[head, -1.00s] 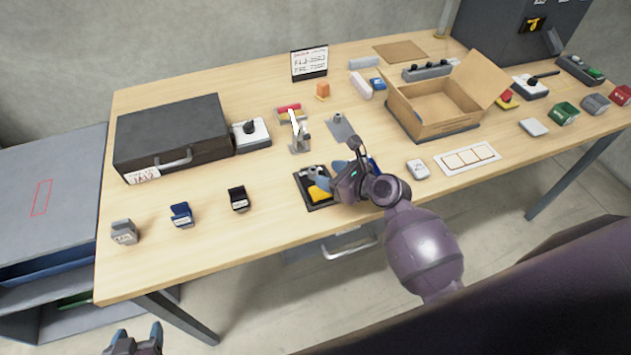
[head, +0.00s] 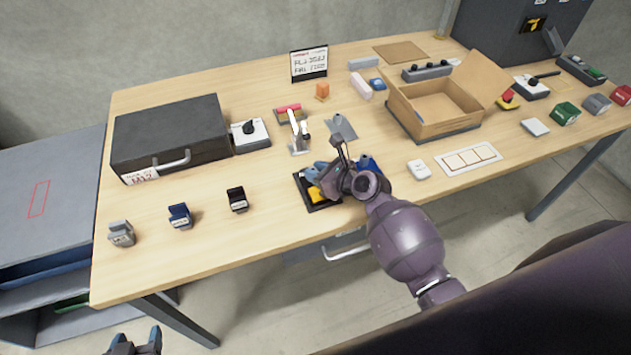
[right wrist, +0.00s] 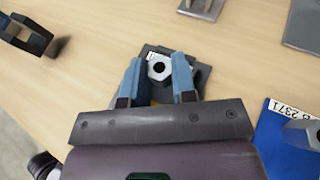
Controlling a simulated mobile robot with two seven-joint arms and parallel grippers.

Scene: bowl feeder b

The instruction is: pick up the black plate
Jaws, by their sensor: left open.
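The black plate (head: 320,206) lies flat near the table's front edge, with a yellow part (head: 314,193) on it. In the right wrist view a pale, nut-like piece with a dark hole (right wrist: 159,68) stands over the plate (right wrist: 148,50). My right gripper (head: 314,172) is just above the plate and partly hides it. In the right wrist view its two blue fingers are apart, one on each side of the nut-like piece; I cannot tell if they touch it. My left gripper (head: 137,340) is open and empty, low at the left, off the table.
A blue plate (head: 368,165) lies close to the right of my right gripper. A small black holder (head: 237,199) stands to the left. A metal stand (head: 298,140) is behind. An open cardboard box (head: 430,105) and a black case (head: 170,135) stand further back.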

